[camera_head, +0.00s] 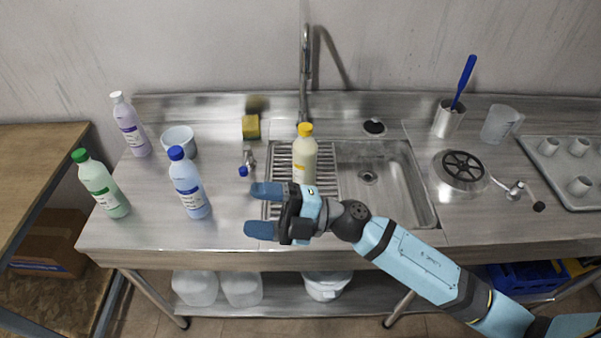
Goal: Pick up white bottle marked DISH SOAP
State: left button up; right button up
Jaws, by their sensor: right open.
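Several bottles stand upright on the steel counter, and their label text is too small to read. A pale lilac-white bottle with a white cap (131,127) stands at the back left. A green bottle (101,188) stands at the left front edge, and a blue bottle (189,186) is to its right. A cream bottle with a yellow cap (304,158) stands at the sink's ribbed drainer. My right gripper (257,209) is open and empty, pointing left. It is between the blue and cream bottles in the picture, apart from the blue one. My left gripper is not in view.
The tall faucet (306,70) rises behind the sink basin (395,185). A steel cup with a blue brush (448,120) stands at the right.

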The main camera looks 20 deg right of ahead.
aim_at(307, 129)
jog(key=w+d+f+n+g+h+b, duration=0.4)
jog(key=f+n+h, duration=0.3)
jog(key=n+h, duration=0.4)
jog(key=w+d+r+m+t+h+b, duration=0.1)
jog(key=w+d+t+h, duration=0.1)
jog(key=w+d+h, duration=0.3)
jog(key=w+d+r+m+t+h, duration=0.1)
jog(key=w+d+m+h, duration=0.15)
jog(key=d, duration=0.45)
jog(key=shift+n+h, duration=0.25)
jog(key=shift+h, duration=0.5)
jog(key=w, duration=0.2)
jog(key=w+p, duration=0.1)
jog(key=w, duration=0.4)
jog(key=shift+w+a+r+p, duration=0.1)
jog(key=shift+w+r+p, duration=0.05)
jog(key=shift+r+p, duration=0.15)
jog(key=w, duration=0.1)
jog(key=w+p, duration=0.1)
jog(key=w, duration=0.2)
jog(key=shift+w+a+f, duration=0.2)
jog(key=shift+a+f, duration=0.1)
jog(key=shift+f, duration=0.1)
jog(key=shift+w+f, duration=0.1)
jog(key=shift+f, duration=0.15)
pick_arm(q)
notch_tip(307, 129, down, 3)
pick_arm(e)
jog(key=shift+t, duration=0.3)
